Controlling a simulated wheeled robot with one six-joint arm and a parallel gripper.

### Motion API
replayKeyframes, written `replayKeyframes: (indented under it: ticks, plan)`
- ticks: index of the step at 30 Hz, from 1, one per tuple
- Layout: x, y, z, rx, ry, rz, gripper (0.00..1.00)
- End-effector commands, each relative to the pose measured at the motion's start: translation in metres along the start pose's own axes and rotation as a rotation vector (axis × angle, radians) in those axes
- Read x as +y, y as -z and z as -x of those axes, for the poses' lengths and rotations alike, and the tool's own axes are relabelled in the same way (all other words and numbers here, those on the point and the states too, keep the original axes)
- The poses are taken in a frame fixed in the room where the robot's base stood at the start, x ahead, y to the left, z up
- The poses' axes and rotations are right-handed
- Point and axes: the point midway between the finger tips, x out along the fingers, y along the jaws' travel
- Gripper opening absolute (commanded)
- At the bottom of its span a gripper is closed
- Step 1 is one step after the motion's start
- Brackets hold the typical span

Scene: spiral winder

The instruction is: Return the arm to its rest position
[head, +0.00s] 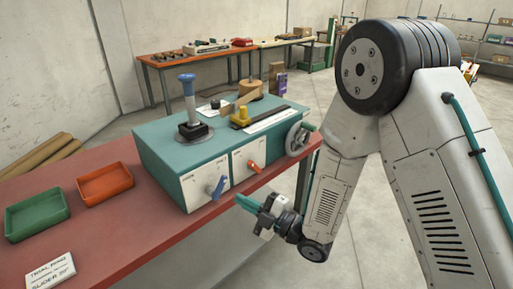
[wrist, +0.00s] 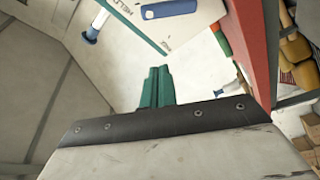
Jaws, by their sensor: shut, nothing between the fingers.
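My gripper (head: 246,203) has teal fingers and hangs at the front edge of the red bench, in front of the teal machine box (head: 165,151) and just below its orange lever. The fingers look closed together with nothing between them. In the wrist view the gripper (wrist: 157,82) also shows as teal fingers side by side, pointing away from the camera. My white arm is bent, with its elbow high at the right of the head view and the forearm reaching down to the gripper.
The red bench (head: 100,225) carries a green tray (head: 37,214), an orange tray (head: 104,183) and a white label card (head: 50,270). The machine has a blue lever (head: 217,188), an orange lever (head: 254,166) and a grey handwheel (head: 298,138) sticking out. Floor right of the bench looks open.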

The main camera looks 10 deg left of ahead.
Motion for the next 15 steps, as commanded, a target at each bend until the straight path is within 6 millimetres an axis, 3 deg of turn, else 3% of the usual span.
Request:
replayKeyframes:
  ticks: [5,10,15]
  plan:
    - [-0.022,-0.015,0.001,-0.081,0.104,-0.084,0.0]
    - [-0.072,-0.057,0.027,-0.37,0.347,-0.245,0.0]
    - [-0.069,-0.09,0.073,-0.735,0.493,-0.396,0.0]
